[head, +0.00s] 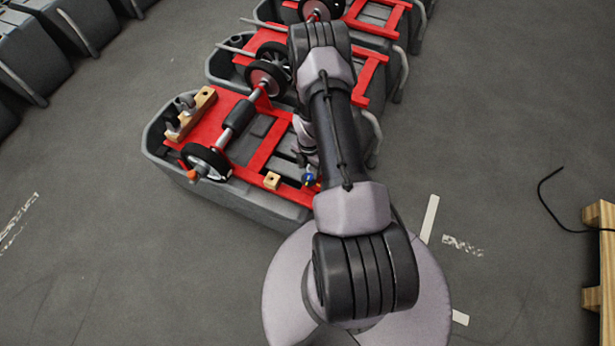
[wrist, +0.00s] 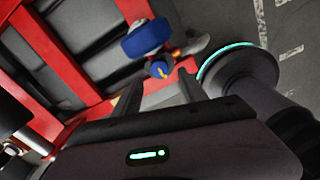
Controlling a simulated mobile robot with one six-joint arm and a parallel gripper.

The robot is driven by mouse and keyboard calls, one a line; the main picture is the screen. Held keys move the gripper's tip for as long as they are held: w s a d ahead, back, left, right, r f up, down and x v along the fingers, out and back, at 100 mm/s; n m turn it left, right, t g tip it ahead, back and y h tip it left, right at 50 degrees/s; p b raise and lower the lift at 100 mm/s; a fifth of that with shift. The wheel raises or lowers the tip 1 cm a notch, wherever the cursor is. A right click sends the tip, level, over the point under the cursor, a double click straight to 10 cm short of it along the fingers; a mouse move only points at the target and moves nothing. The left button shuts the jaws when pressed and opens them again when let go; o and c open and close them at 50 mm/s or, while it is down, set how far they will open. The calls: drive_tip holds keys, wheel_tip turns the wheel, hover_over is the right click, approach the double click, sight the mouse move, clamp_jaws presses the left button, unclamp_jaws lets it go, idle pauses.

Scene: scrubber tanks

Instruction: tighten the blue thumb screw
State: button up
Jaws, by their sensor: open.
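The blue thumb screw (head: 308,178) is at the near edge of the red frame, partly beside my arm in the head view. In the wrist view a broad blue rounded piece (wrist: 147,38) shows above a smaller blue round piece with a yellow mark (wrist: 160,71). I cannot tell whether these are one part. My gripper (wrist: 158,86) is open, and its fingers point toward the blue pieces. The small blue piece appears just beyond and between the fingertips, with nothing seen held. My arm hides most of the gripper in the head view.
The red frame (head: 213,133) sits on a grey tank (head: 245,207), with a wheeled shaft across it. More tanks stand behind. A wooden pallet (head: 600,270) and a black cable (head: 550,205) are at right; open floor lies between.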

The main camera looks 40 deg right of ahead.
sight(308, 177)
wheel_tip(308, 177, down, 5)
drive_tip(key=shift+r+b, duration=0.15)
drive_tip(key=shift+b, duration=0.35)
clamp_jaws()
